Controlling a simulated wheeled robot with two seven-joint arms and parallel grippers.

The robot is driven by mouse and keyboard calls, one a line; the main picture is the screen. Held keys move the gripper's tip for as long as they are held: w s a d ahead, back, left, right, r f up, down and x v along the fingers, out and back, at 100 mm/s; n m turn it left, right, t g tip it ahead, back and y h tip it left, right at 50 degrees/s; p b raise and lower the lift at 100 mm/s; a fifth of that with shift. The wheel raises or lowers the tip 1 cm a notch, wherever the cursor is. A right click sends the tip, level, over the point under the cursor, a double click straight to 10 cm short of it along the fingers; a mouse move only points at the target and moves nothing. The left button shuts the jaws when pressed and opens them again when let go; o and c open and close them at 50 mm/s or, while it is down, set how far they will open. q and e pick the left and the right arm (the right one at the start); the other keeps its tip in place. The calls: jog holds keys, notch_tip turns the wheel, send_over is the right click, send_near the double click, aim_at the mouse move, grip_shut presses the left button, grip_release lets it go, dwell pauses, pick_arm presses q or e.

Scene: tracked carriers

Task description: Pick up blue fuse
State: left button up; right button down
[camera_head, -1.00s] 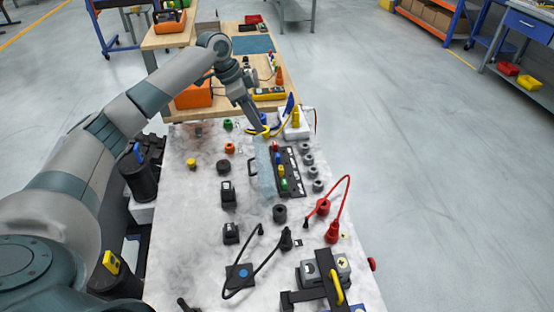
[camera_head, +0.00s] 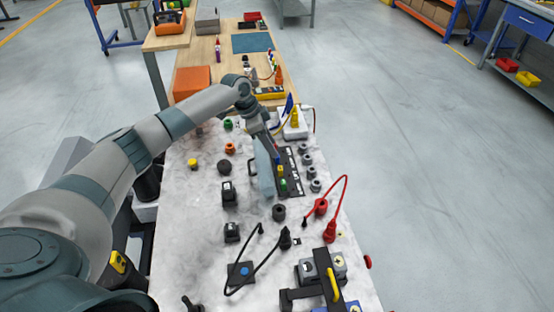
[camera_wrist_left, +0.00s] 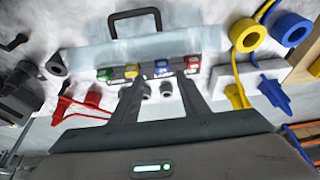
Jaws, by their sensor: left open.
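The blue fuse (camera_wrist_left: 162,67) sits in a row with a green fuse (camera_wrist_left: 92,100), a yellow fuse (camera_wrist_left: 131,70) and a red fuse (camera_wrist_left: 193,62) in a black fuse holder. My left gripper (camera_wrist_left: 160,80) is open, with its fingertips on either side of the blue fuse. I cannot tell whether they touch it. In the head view my left gripper (camera_head: 276,154) is over the far part of the black holder (camera_head: 293,180) and hides the blue fuse. The yellow and green fuses show nearer. My right gripper is out of view.
A clear panel with a black handle (camera_head: 264,175) stands along the holder's left side. Grey round parts (camera_head: 310,172) line its right side. A red cable (camera_head: 346,190), black cable and dark blocks lie nearer. A white block with yellow and blue plugs (camera_head: 295,128) stands beyond.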

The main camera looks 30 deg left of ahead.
aim_at(277, 160)
pick_arm(q)
jog(key=shift+p+x, duration=0.75)
jog(key=shift+x, duration=0.15)
jog(key=shift+w+f+p, duration=0.15)
jog(key=shift+f+p, duration=0.05)
jog(key=shift+f, duration=0.3)
jog(key=shift+w+f+p, duration=0.2)
jog(key=shift+f, duration=0.3)
jog(key=shift+w+d+f, duration=0.15)
jog(key=shift+d+f, duration=0.05)
jog(key=shift+f, duration=0.45)
jog(key=shift+c, duration=0.3)
grip_shut()
